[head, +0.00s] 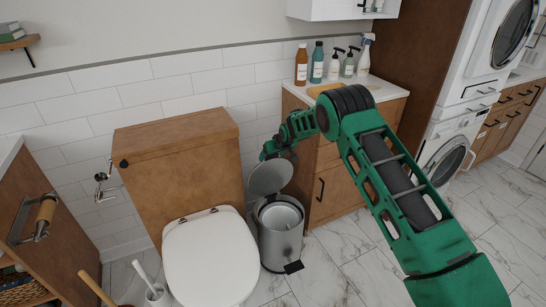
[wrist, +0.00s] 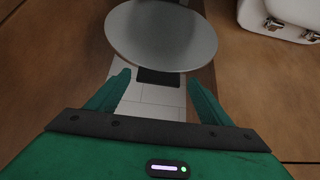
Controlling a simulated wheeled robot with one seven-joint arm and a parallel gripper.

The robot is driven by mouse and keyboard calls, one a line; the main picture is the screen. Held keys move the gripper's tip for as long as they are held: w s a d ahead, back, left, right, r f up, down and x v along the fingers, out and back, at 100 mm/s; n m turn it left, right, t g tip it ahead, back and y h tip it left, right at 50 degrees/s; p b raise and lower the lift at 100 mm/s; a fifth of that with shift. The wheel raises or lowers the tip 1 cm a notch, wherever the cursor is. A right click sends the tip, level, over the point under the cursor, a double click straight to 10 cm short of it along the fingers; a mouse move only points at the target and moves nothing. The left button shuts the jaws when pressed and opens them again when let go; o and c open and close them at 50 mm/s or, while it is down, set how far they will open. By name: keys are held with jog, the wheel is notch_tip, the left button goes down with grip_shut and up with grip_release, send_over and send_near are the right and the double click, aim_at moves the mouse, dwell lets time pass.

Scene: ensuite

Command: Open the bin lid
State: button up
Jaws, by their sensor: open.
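The bin (head: 281,238) is a grey metal pedal bin on the floor between the toilet and the wooden cabinet. Its round lid (head: 270,177) is raised and tilted up at the back, and the pale inner bucket (head: 281,215) shows. My gripper (head: 266,155) is just above and behind the raised lid. In the wrist view the lid (wrist: 160,36) is a grey disc ahead of the fingertips. My gripper (wrist: 160,82) is open there, with nothing between its fingers. I cannot tell whether a finger touches the lid.
The toilet (head: 210,258) stands close on the bin's left, with a wooden cistern box (head: 180,165) behind it. The wooden cabinet (head: 335,185) with bottles on top is close on the right. Marble floor (head: 345,262) is clear in front. A toilet brush (head: 157,292) stands at lower left.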

jog(key=v, duration=1)
jog(key=shift+r, duration=0.25)
jog(key=s+d+r+m+h, duration=0.1)
jog(key=s+d+r, duration=0.15)
jog(key=d, duration=0.25)
jog(key=s+d+r+m+g, duration=0.1)
jog(key=s+d+r, duration=0.1)
jog(key=d+r, duration=0.3)
jog(key=s+d+r+h, duration=0.1)
jog(key=s+d+r, duration=0.2)
jog(key=d, duration=0.3)
jog(key=s+d+r+m+g+h, duration=0.1)
jog(key=s+d+r+m, duration=0.1)
jog(key=s+d+r, duration=0.4)
jog(key=s+d+r+m+g+h, duration=0.1)
jog(key=s+d+r+m, duration=0.1)
jog(key=s+d, duration=0.75)
jog(key=s+d+r+m+g, duration=0.1)
jog(key=s+d+r, duration=0.15)
jog(key=s, duration=0.85)
jog(key=s+d+r+m+g, duration=0.15)
jog(key=s+d, duration=0.25)
jog(key=s, duration=0.6)
jog(key=s+a+f+m+g+y, duration=0.1)
jog(key=s+f+m, duration=0.1)
jog(key=s, duration=1.8)
jog(key=shift+s+f+m, duration=0.2)
jog(key=shift+s+m, duration=0.2)
jog(key=shift+m, duration=0.05)
jog(key=shift+a, duration=0.1)
